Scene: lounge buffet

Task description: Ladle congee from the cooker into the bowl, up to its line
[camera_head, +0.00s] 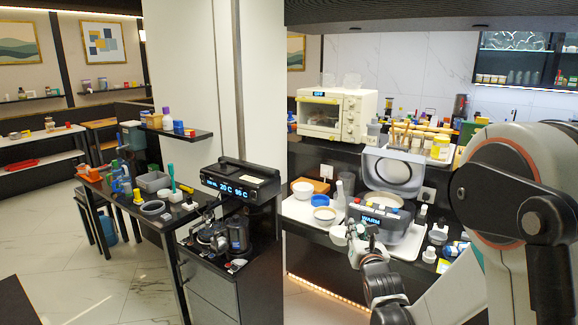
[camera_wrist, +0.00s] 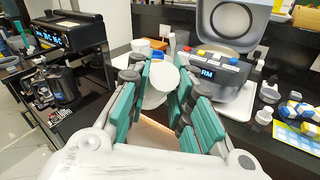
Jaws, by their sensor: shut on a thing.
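The cooker (camera_head: 398,232) stands on the counter with its lid (camera_head: 392,172) raised and its display lit; it also shows in the wrist view (camera_wrist: 228,78). A pale surface shows in its pot (camera_head: 383,200). A white bowl (camera_head: 302,189) and a second bowl with a cream-coloured inside (camera_head: 324,215) stand on the tray left of the cooker. I cannot tell a fill line on either. My gripper (camera_head: 358,238) is in front of the cooker's left side. In the wrist view its teal fingers (camera_wrist: 160,92) are shut on a white, round-ended thing (camera_wrist: 163,76), which looks like the ladle.
A white tray (camera_head: 300,216) lies under the bowls, with a bottle (camera_head: 340,192) and a blue-ringed item (camera_head: 320,200) nearby. Small jars and packets crowd the counter right of the cooker. A microwave (camera_head: 335,114) stands behind. A dark machine (camera_head: 240,180) is at left.

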